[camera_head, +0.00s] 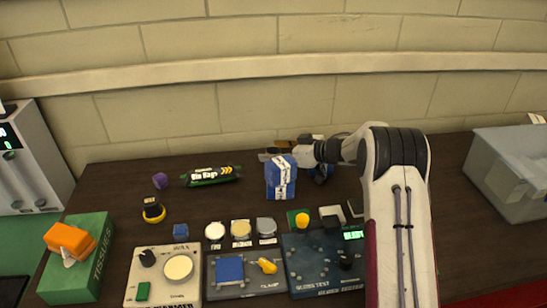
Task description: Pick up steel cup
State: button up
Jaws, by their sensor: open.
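I cannot clearly make out a steel cup in this view. My gripper (268,154) reaches in from the right at the back of the table and points left. It is open. Its fingers are small in the picture and partly hidden behind a blue and white box (281,178). Small brown and grey shapes show around the fingers, but I cannot tell whether one is the cup. My arm and wrist cover part of the table on the right.
A dark green bin bags roll (212,175) lies left of the box, near a purple ball (160,180). Several control panels, including a white one (163,277), line the front. A green tissue box (78,259) is at left, a grey translucent bin (513,171) at right. A wall stands behind.

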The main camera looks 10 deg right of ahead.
aim_at(273, 150)
jog(key=shift+w+a, duration=0.1)
dwell(0.4)
jog(key=c, duration=1.2)
jog(key=shift+c, duration=0.2)
jog(key=shift+r, duration=5)
